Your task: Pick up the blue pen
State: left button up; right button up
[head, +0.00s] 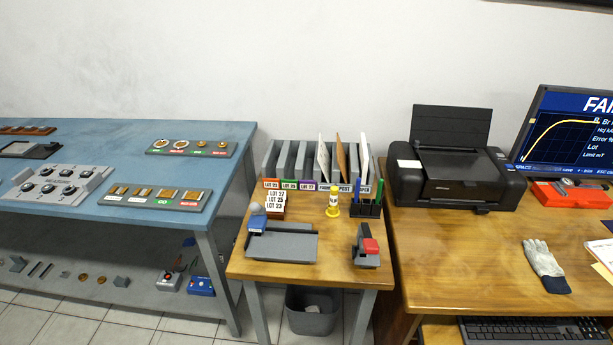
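A blue pen (379,190) stands upright in a dark pen holder (366,209) at the back right of the small wooden table (335,250). Its lower end is hidden inside the holder. Neither of my grippers shows in the head view.
A grey file rack (290,160) with envelopes stands just behind the holder. A black printer (455,175) stands to the right. A grey tray (282,245) lies front left.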

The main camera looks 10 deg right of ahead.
aim_at(356, 194)
jog(key=z, duration=0.35)
jog(key=i, duration=1.1)
jog(key=z, duration=0.8)
jog(key=k, duration=0.45)
jog(key=z, duration=2.25)
